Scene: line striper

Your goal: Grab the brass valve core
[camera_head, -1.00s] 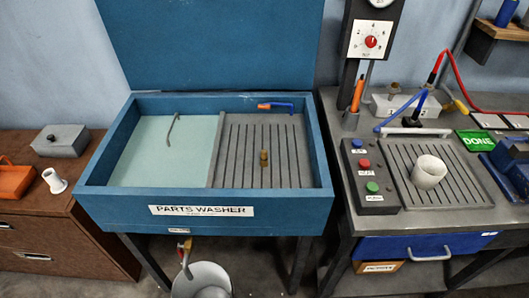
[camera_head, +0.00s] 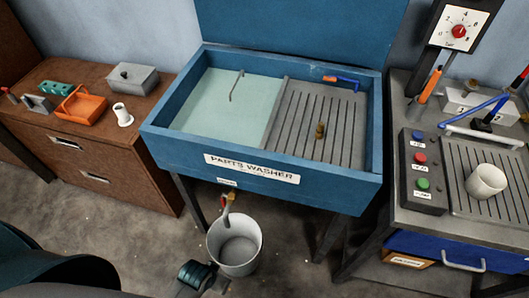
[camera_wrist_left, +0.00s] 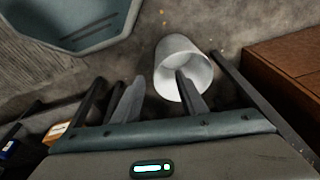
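The brass valve core (camera_head: 320,130) stands small and upright on the slatted drain board (camera_head: 290,145) inside the blue parts washer (camera_head: 265,180). Nothing covers it in the head view. My left gripper (camera_wrist_left: 158,97) shows in the left wrist view with its two fingers apart and nothing held between them. Part of my left arm shows at the bottom left of the head view, low in front of the washer and well away from the valve core. The valve core cannot be made out in the left wrist view. My right gripper is not in view.
A white bucket (camera_head: 235,245) stands on the floor under the washer; it also shows beyond my left fingers (camera_wrist_left: 182,68). A brown cabinet (camera_head: 95,160) is at left. A bench with a button box (camera_head: 422,172) and white cup (camera_head: 486,181) is at right.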

